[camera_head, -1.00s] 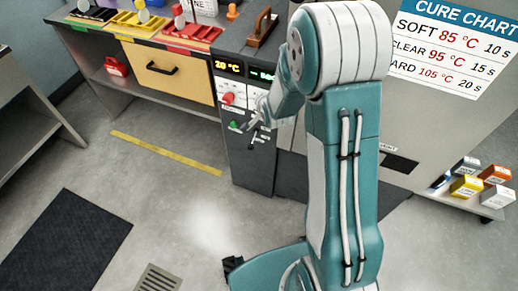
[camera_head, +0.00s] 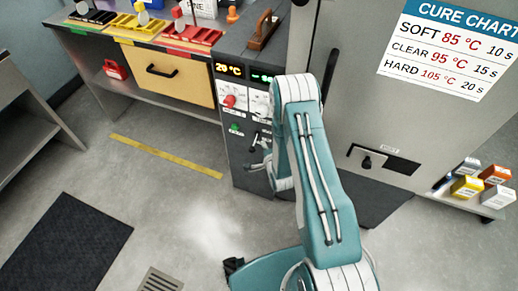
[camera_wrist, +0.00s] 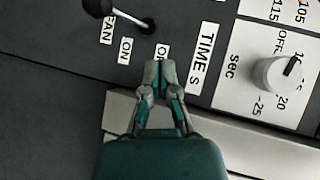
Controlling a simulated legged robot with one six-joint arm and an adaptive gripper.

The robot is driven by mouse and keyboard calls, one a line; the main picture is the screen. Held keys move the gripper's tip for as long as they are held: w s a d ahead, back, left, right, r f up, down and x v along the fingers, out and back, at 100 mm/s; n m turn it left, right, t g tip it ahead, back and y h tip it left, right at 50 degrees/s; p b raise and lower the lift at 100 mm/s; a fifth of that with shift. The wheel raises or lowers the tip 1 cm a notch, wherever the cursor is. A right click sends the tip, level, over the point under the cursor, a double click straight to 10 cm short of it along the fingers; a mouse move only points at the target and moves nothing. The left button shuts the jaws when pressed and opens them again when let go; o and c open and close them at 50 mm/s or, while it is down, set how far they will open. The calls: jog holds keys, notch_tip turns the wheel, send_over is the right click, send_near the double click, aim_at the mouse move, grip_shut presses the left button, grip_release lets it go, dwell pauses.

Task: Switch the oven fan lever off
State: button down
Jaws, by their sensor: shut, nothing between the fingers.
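The fan lever (camera_wrist: 122,17) has a black ball knob on a thin metal shaft. In the wrist view it leans to the left, toward the side of the ON label (camera_wrist: 124,51). My gripper (camera_wrist: 160,66) is shut and empty, its tips just below the lever's base and apart from the shaft. The tips partly cover the second label (camera_wrist: 162,52), of which only the start shows. In the head view my gripper (camera_head: 255,167) is small, low in front of the control panel (camera_head: 239,152), below the lever (camera_head: 254,141).
A white dial (camera_wrist: 277,74) sits right of the TIME label. In the head view a red knob (camera_head: 229,101) and a green light (camera_head: 236,129) are on the panel. The oven door has a dark latch (camera_head: 367,160). A yellow drawer (camera_head: 172,77) is left.

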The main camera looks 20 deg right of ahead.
aim_at(254, 144)
jog(key=s+f+m+t, duration=0.1)
jog(key=s+f+m, duration=0.1)
jog(key=s+f, duration=0.3)
notch_tip(254, 144, down, 2)
jog(key=shift+a+f+m, duration=0.15)
jog(key=shift+f+m, duration=0.1)
jog(key=shift+m, duration=0.15)
jog(key=x, duration=1)
